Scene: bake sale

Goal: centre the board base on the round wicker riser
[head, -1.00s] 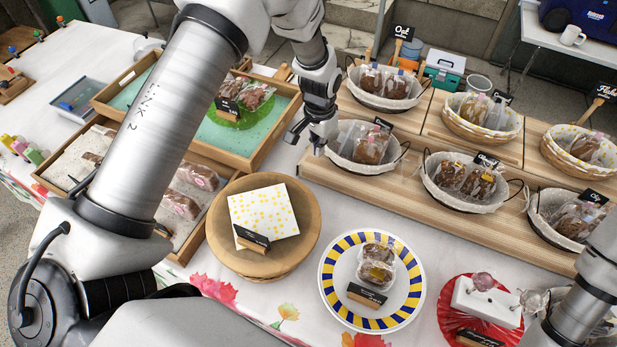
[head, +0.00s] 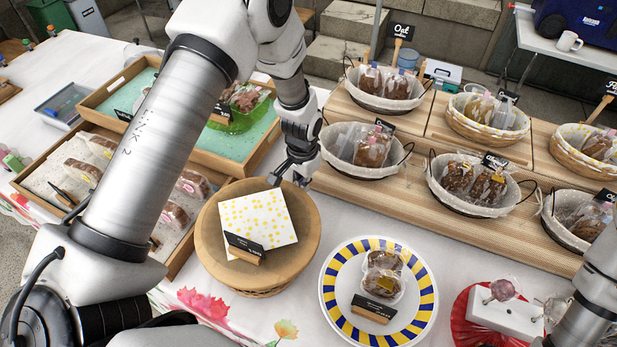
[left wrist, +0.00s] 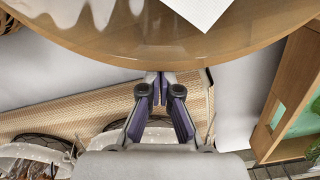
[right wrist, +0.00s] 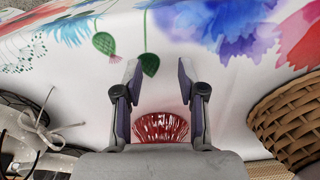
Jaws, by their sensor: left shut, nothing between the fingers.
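The round wicker riser (head: 212,237), with a smooth wooden top, stands left of the middle in the head view. A white square board with yellow dots (head: 258,212) lies flat on it, roughly mid-top, slightly towards the back. A small black sign on a wooden foot (head: 243,256) stands at the board's front edge. My left gripper (head: 299,177) is at the riser's back right rim, apart from the board. In the left wrist view it is shut and empty (left wrist: 160,82), beside the riser's rim (left wrist: 165,52). My right gripper (right wrist: 158,70) is open and empty above the tablecloth.
A striped plate (head: 330,286) with bagged cookies stands right of the riser. A wooden tray (head: 172,262) is close at its left. A wooden stand (head: 400,200) with several baskets lies behind on the right. A white lollipop block (head: 492,312) is at front right.

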